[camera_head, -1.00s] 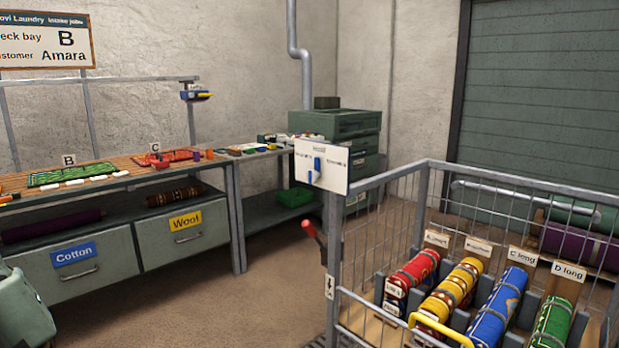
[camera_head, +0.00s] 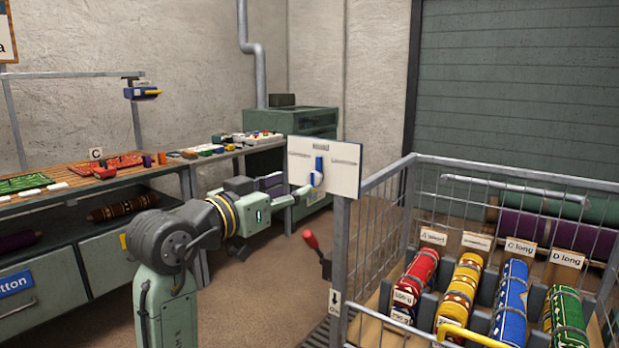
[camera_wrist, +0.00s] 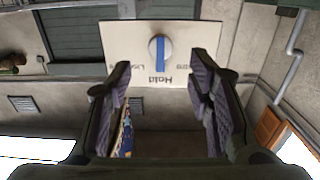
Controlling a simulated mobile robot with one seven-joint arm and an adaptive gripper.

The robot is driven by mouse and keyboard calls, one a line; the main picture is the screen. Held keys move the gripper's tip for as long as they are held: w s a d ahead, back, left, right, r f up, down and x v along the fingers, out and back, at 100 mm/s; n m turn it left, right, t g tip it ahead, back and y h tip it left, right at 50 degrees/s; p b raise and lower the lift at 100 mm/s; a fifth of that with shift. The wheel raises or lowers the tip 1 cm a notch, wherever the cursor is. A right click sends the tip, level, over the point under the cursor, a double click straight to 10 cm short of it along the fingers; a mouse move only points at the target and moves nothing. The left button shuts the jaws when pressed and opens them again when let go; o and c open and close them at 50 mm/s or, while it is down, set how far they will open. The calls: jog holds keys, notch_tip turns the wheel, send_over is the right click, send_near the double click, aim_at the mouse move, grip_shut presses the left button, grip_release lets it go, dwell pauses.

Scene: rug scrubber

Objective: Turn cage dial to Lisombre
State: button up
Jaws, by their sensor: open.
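The cage dial (camera_head: 317,172) is a round pale knob with a blue bar on a white plate (camera_head: 346,180) at the cage's near left corner post. In the wrist view, which is upside down, the dial (camera_wrist: 160,48) shows its bar upright, in line with "Hold". A partly hidden label starting "Liso" is at the left there, and one ending "stra" at the right. My gripper (camera_head: 298,187) is open and empty, just left of the plate in the head view. In the wrist view its fingers (camera_wrist: 160,70) frame the dial with space on both sides; contact is not visible.
The wire cage (camera_head: 372,230) holds several rolled rugs in labelled slots. A red-knobbed lever (camera_head: 311,240) stands beside its post, below my gripper. A workbench (camera_head: 70,185) with drawers runs along the left.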

aim_at(312, 179)
jog(key=p+x, duration=0.1)
jog(key=x, duration=0.6)
jog(key=shift+w+d+p, duration=0.1)
jog(key=shift+p, duration=0.25)
jog(key=shift+c, duration=0.3)
grip_shut()
